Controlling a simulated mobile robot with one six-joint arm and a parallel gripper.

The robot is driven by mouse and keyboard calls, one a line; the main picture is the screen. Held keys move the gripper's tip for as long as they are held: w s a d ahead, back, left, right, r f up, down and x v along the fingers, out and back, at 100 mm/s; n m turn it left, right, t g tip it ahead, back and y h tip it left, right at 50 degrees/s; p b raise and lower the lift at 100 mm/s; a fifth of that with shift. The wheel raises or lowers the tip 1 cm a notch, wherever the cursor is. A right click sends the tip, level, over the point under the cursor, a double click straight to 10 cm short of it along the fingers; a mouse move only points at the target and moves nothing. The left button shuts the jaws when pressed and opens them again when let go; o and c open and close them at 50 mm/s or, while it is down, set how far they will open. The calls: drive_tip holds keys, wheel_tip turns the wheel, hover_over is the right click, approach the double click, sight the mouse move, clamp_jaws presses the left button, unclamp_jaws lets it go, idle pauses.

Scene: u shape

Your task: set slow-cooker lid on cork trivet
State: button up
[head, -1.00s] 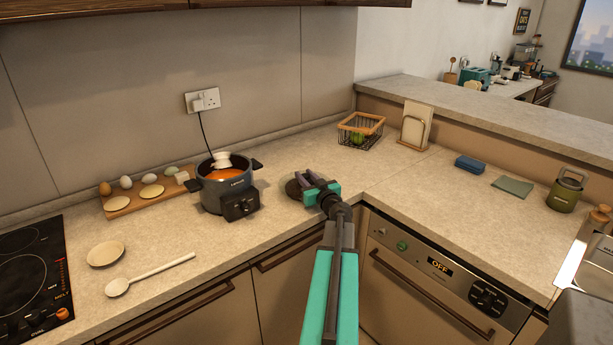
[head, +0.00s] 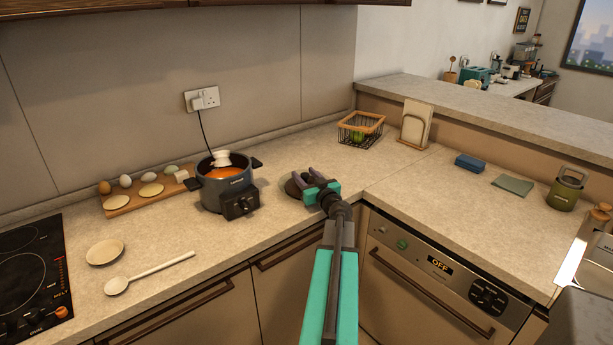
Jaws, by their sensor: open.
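The slow cooker (head: 226,192) is a dark pot with a control box at its front, standing on the counter left of centre. Its lid (head: 221,160) appears to be on top, showing as a pale knob over the orange contents; any clear glass is hard to make out. A dark round flat piece (head: 292,188), apparently the cork trivet, lies on the counter right of the cooker, partly hidden by my gripper. My gripper (head: 306,176) is open and empty, over or just beyond this piece; its exact height is unclear.
A board (head: 118,203) with eggs and pale rounds stands left of the cooker. A wire basket (head: 360,129) stands behind my gripper. A cord runs from the cooker to the wall socket (head: 202,98).

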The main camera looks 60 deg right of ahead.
drive_tip(key=shift+r, duration=0.15)
drive_tip(key=shift+b+v, duration=1.65)
drive_tip(key=shift+v, duration=4.35)
